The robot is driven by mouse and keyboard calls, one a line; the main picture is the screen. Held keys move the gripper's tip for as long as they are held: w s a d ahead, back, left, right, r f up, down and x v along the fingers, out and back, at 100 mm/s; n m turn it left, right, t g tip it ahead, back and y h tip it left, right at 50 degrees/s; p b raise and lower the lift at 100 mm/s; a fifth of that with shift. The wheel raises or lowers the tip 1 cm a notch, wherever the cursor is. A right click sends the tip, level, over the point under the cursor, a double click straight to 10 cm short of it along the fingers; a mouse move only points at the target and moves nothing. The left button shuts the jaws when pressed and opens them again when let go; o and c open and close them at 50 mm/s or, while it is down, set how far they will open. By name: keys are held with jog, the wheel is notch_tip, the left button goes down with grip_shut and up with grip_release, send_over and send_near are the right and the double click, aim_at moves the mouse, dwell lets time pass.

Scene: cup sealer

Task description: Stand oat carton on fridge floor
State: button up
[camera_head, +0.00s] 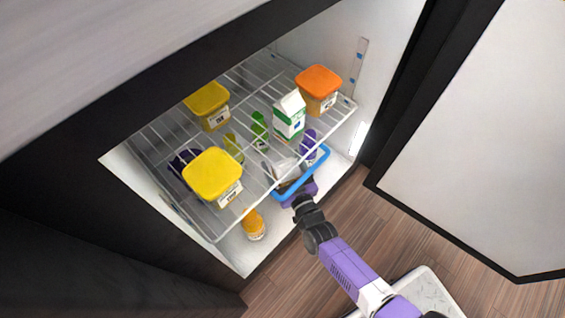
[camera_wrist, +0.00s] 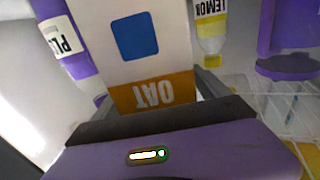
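The oat carton (camera_wrist: 150,50), white with a brown band and a blue square, fills the middle of the wrist view. Its OAT lettering is upside down there. It sits between the dark fingers of my gripper (camera_wrist: 155,95), which look closed against its sides; its far end is out of view. In the head view my gripper (camera_head: 300,195) reaches in at the front of the fridge, below the wire shelf. A white and brown shape past it, partly behind the wires, seems to be the carton (camera_head: 283,169). The fridge floor (camera_head: 238,255) is white; the carton's contact with it is hidden.
The wire shelf (camera_head: 213,236) holds yellow-lidded tubs (camera_head: 212,173), an orange-lidded tub (camera_head: 319,82) and a green-white carton (camera_head: 289,118). An orange jar (camera_head: 254,226) stands low at the front. A purple-white bottle (camera_wrist: 68,40) and lemon bottle (camera_wrist: 211,35) flank the carton. The door (camera_head: 485,130) is open.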

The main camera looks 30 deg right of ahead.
jog(key=shift+r, duration=0.2)
jog(key=s+r+p, duration=0.2)
jog(key=s, duration=0.9)
jog(key=s+r+p, duration=0.2)
jog(key=s, duration=0.9)
jog(key=s+r+g, duration=0.1)
jog(key=s+r, duration=0.3)
jog(key=r, duration=0.3)
jog(key=s+a+r+g, duration=0.1)
jog(key=s+r, duration=0.4)
jog(key=r, duration=0.3)
jog(key=s+r+g+y, duration=0.1)
jog(key=s+r, duration=0.3)
jog(key=r, duration=0.4)
jog(key=shift+s+a+n, duration=0.25)
jog(key=shift+a+n, duration=0.05)
jog(key=shift+n, duration=0.1)
